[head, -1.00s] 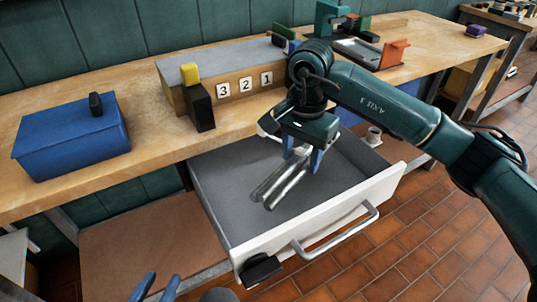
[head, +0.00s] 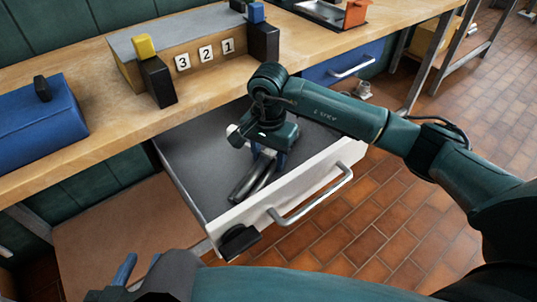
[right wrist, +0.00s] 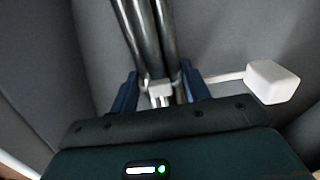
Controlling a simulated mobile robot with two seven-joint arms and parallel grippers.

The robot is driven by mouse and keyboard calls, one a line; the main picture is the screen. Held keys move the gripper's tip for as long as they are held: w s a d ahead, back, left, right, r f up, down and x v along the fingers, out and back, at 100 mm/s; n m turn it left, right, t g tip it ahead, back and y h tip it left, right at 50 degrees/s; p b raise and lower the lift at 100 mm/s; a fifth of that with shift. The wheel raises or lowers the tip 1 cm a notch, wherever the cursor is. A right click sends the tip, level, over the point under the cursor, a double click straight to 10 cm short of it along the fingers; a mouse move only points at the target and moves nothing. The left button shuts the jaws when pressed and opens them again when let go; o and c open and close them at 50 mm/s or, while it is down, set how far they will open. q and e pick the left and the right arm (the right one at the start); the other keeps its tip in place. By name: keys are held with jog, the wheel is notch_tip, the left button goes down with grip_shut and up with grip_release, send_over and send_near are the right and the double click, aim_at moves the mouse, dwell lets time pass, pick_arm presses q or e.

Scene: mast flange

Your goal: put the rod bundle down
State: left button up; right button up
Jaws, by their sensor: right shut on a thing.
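The rod bundle (head: 250,183), several grey metal rods, is low inside the open drawer (head: 200,190), which has a grey inside and a white front. My right gripper (head: 268,160) reaches down into the drawer and is shut on one end of the bundle. In the right wrist view the rods (right wrist: 152,40) run between the blue fingers (right wrist: 160,88), with a pale tie around them. Whether the rods touch the drawer floor is hard to tell. My left gripper (head: 140,265) is at the lower left, its blue fingers apart and empty.
A white block on a thin strip (right wrist: 272,82) lies beside the rods. The bench (head: 90,155) above holds a blue box (head: 35,120) and a long block numbered 3 2 1 (head: 205,55). The drawer handle (head: 315,200) sticks out in front. The drawer's left part is clear.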

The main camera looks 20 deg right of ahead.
aim_at(268, 155)
jog(key=o, duration=1.4)
jog(key=shift+c, duration=0.2)
jog(key=shift+r, duration=0.2)
notch_tip(268, 155, up, 12)
jog(key=p, duration=0.1)
